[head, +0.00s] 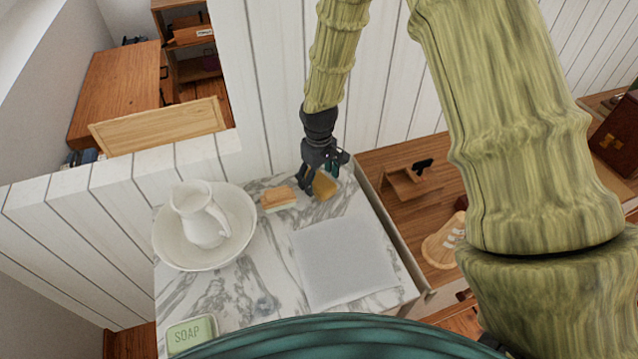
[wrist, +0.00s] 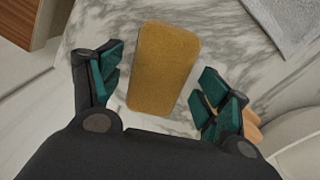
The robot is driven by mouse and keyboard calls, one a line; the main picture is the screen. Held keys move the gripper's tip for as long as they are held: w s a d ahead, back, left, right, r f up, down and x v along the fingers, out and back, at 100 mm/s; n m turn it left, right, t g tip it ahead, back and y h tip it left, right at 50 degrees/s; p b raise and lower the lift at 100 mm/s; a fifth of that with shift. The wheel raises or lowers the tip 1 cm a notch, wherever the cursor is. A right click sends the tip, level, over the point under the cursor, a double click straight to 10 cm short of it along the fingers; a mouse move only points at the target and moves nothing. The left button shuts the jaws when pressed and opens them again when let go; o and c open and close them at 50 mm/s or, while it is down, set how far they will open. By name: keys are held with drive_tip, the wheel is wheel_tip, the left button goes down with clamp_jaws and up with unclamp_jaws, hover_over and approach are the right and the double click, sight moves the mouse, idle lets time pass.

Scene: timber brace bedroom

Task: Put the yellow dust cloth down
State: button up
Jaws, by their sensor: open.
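The yellow dust cloth (wrist: 164,68) is a folded mustard-coloured pad with rounded corners. It lies on the marble top near its back edge; in the head view it (head: 324,186) is partly behind my gripper. My gripper (wrist: 158,88) is open, with one green-padded finger on each side of the cloth and gaps between pads and cloth. In the head view my gripper (head: 322,180) points down over the back of the marble top.
On the marble top (head: 276,240) are an orange-and-white sponge-like block (head: 279,198) left of my gripper, a grey cloth (head: 343,260) in front, a white pitcher (head: 199,215) in a basin (head: 166,238), and a green soap tin (head: 191,334). A white plank wall (head: 262,100) stands behind.

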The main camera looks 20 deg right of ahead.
sight(319, 179)
wheel_tip(319, 179, up, 10)
drive_tip(key=b, duration=0.2)
drive_tip(key=shift+f, duration=0.15)
idle(0.6)
